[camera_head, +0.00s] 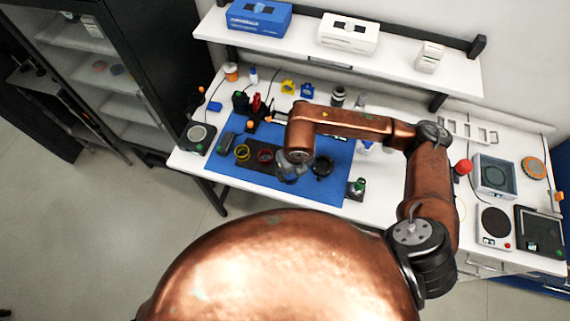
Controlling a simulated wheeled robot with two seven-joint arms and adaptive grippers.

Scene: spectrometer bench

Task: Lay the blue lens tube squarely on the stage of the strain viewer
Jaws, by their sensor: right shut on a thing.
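My right gripper (290,168) hangs over the front middle of the blue mat, below its copper arm. It is shut on a small bluish thing that looks like the blue lens tube; my own gripper and arm hide most of it. I cannot tell how the tube is tilted or whether it touches the mat. The strain viewer is hard to pick out for sure; a dark device with a pale round plate (198,137) at the bench's left end may be it. My left gripper is not in view.
Several instruments fill the bench's right end. A shelf (400,68) runs behind.

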